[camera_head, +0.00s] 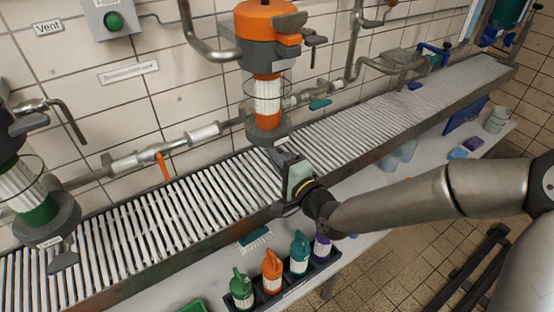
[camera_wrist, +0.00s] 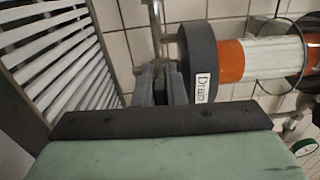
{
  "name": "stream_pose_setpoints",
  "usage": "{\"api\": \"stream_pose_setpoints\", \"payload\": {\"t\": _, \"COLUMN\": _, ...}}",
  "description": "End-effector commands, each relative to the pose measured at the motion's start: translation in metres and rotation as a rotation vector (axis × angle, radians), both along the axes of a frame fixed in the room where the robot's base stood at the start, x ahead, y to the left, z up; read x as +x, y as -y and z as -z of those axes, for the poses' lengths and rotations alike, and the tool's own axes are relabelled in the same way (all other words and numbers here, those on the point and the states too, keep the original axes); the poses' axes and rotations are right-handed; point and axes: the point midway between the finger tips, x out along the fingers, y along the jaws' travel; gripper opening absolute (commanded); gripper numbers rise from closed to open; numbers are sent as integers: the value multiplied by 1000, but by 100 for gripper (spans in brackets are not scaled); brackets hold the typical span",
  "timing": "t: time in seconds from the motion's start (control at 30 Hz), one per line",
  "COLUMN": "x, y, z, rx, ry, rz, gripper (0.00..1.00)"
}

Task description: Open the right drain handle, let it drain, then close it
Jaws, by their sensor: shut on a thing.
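The orange filter unit (camera_head: 267,95) hangs on the wall above the slatted grate, with a grey collar (camera_head: 268,135) at its bottom end. In the wrist view this collar (camera_wrist: 199,62) carries a "Drain" label (camera_wrist: 203,87). My gripper (camera_head: 284,158) is right below the collar. In the wrist view its fingers (camera_wrist: 160,84) are shut on the drain handle beside the collar. The handle is mostly hidden between the fingers, so its exact angle cannot be told. No flowing liquid can be made out.
A green filter unit (camera_head: 30,200) with its own drain handle (camera_head: 63,262) stands at the left. An orange lever (camera_head: 163,166) hangs from the wall pipe (camera_head: 200,133). The slatted grate (camera_head: 150,220) runs below.

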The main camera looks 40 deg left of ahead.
Motion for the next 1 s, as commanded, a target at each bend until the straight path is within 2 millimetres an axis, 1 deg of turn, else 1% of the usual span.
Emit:
{"api": "stream_pose_setpoints", "payload": {"t": 0.17, "x": -1, "y": 0, "z": 0, "rx": 1, "ry": -1, "rz": -1, "gripper": 0}}
{"api": "stream_pose_setpoints", "payload": {"t": 0.2, "x": -1, "y": 0, "z": 0, "rx": 1, "ry": -1, "rz": -1, "gripper": 22}}
{"api": "stream_pose_setpoints", "payload": {"t": 0.23, "x": -1, "y": 0, "z": -1, "rx": 1, "ry": -1, "rz": -1, "gripper": 30}}
{"api": "stream_pose_setpoints", "payload": {"t": 0.27, "x": 0, "y": 0, "z": -1, "rx": 1, "ry": -1, "rz": -1, "gripper": 32}}
{"api": "stream_pose_setpoints", "payload": {"t": 0.77, "x": 0, "y": -1, "z": 0, "rx": -4, "ry": 22, "rz": 0, "gripper": 32}}
{"api": "stream_pose_setpoints", "payload": {"t": 0.87, "x": 0, "y": -1, "z": 3, "rx": -27, "ry": 83, "rz": -1, "gripper": 32}}
{"api": "stream_pose_setpoints", "payload": {"t": 0.97, "x": -1, "y": -1, "z": 8, "rx": -72, "ry": 201, "rz": -2, "gripper": 32}}
{"api": "stream_pose_setpoints", "payload": {"t": 1.0, "x": -1, "y": -1, "z": 11, "rx": -96, "ry": 264, "rz": -2, "gripper": 32}}
